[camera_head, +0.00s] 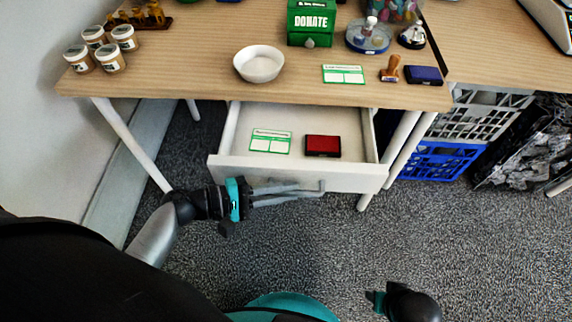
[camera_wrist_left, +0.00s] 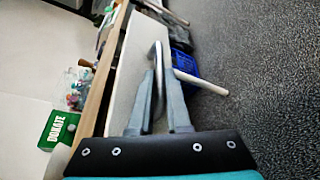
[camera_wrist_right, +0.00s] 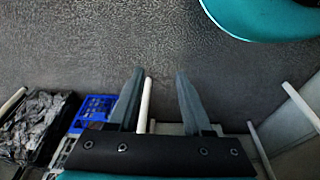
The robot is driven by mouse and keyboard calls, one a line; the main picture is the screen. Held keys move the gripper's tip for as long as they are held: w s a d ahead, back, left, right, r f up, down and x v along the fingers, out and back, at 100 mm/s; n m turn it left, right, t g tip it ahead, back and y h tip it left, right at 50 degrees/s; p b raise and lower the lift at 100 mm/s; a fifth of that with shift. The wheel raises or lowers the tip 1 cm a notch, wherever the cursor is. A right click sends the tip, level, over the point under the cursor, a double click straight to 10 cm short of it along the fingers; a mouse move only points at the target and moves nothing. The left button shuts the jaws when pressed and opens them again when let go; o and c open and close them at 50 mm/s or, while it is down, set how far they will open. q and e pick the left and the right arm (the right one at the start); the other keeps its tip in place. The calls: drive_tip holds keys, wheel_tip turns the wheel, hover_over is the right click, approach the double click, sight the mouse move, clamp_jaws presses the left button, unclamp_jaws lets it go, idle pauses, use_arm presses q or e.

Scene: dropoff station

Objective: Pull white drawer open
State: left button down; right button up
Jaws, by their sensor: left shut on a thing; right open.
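The white drawer (camera_head: 352,180) is pulled out from under the wooden table, its inside visible from above. A green-and-white card (camera_head: 270,142) and a red pad (camera_head: 323,146) lie in it. My left gripper (camera_head: 320,188) is at the drawer's front, shut on its handle (camera_wrist_left: 159,60); the left wrist view shows the handle between the fingers (camera_wrist_left: 162,95). The fingers partly hide the handle. My right gripper (camera_wrist_right: 160,75) is open and points at the carpet, with nothing held; a white leg shows beyond it. In the head view only part of the right wrist shows, at lower right.
On the table (camera_head: 205,70) stand a white bowl (camera_head: 259,64), a green donation box (camera_head: 311,22), several jars (camera_head: 110,58), a stamp (camera_head: 390,69) and a blue pad (camera_head: 423,75). Blue (camera_head: 438,161) and white crates sit under the right table. Carpet before the drawer is clear.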

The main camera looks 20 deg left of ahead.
use_arm(q)
drive_tip(key=shift+s+d+p, duration=0.2)
drive_tip(key=shift+s+d, duration=0.05)
drive_tip(key=shift+s, duration=0.6)
drive_tip(key=shift+s+d+p, duration=0.15)
drive_tip(key=shift+s+d, duration=0.05)
drive_tip(key=shift+s, duration=0.6)
use_arm(e)
drive_tip(key=shift+s+d+f, duration=0.1)
drive_tip(key=shift+s+f, duration=0.25)
drive_tip(key=shift+f, duration=0.2)
drive_tip(key=shift+s+f, duration=0.35)
drive_tip(key=shift+f, duration=0.2)
use_arm(q)
drive_tip(key=c, duration=1.2)
unclamp_jaws()
drive_tip(key=shift+o, duration=0.2)
drive_tip(key=p+v, duration=0.2)
drive_tip(key=v, duration=1.3)
drive_tip(key=shift+p, duration=0.4)
use_arm(e)
wheel_tip(320, 180, down, 5)
drive_tip(key=s+d, duration=0.2)
drive_tip(key=shift+s+d, duration=0.2)
drive_tip(key=shift+s, duration=0.15)
